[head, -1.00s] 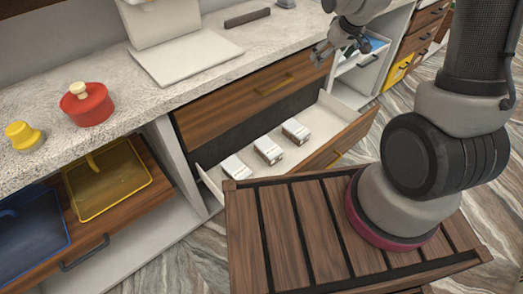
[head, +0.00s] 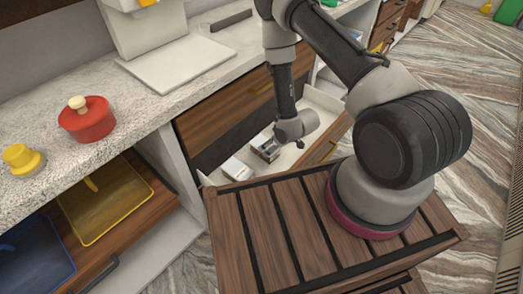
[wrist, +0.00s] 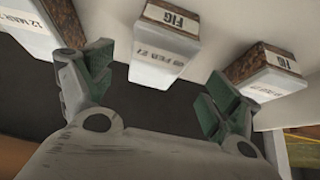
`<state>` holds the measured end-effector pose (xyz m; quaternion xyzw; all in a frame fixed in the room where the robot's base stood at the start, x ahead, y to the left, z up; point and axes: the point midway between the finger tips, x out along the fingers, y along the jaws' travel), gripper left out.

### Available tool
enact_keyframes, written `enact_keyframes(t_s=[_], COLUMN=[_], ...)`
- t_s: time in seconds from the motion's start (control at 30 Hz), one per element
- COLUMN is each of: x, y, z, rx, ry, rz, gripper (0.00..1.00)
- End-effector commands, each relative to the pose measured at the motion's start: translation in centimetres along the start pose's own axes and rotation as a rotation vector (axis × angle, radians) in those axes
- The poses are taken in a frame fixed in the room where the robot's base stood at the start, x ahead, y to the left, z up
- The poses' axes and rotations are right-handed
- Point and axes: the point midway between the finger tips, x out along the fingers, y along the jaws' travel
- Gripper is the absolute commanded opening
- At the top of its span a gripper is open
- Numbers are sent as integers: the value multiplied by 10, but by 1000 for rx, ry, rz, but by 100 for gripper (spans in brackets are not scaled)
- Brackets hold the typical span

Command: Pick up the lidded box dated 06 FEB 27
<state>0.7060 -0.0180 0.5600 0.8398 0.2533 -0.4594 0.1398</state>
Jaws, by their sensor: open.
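The box dated 06 FEB 27 (wrist: 168,42) is the middle of three in the wrist view, with a brown body, a pale lid and a FIG label. It lies beyond my fingertips, nearly in line with the gap between them. My gripper (wrist: 158,85) is open and empty, with its green-padded fingers spread. In the head view my gripper is over the open drawer (head: 322,104), its fingers hard to make out. The middle box (head: 265,147) is partly hidden there by my wrist.
One neighbouring box (wrist: 60,25), marked 12 MAR, is close to my left finger. Another FIG box (wrist: 262,72) is close to my right finger. The drawer front and the counter (head: 215,75) edge flank the arm. A red pot (head: 86,120) stands on the counter.

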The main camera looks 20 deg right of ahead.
Motion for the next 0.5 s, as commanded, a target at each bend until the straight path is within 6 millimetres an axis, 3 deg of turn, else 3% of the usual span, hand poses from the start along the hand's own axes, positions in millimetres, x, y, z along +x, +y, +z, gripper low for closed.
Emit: enact_keyframes(t_s=[0.5], x=[65], y=[4], z=[2], rx=[-2], ry=[2], rz=[-4], gripper=[89])
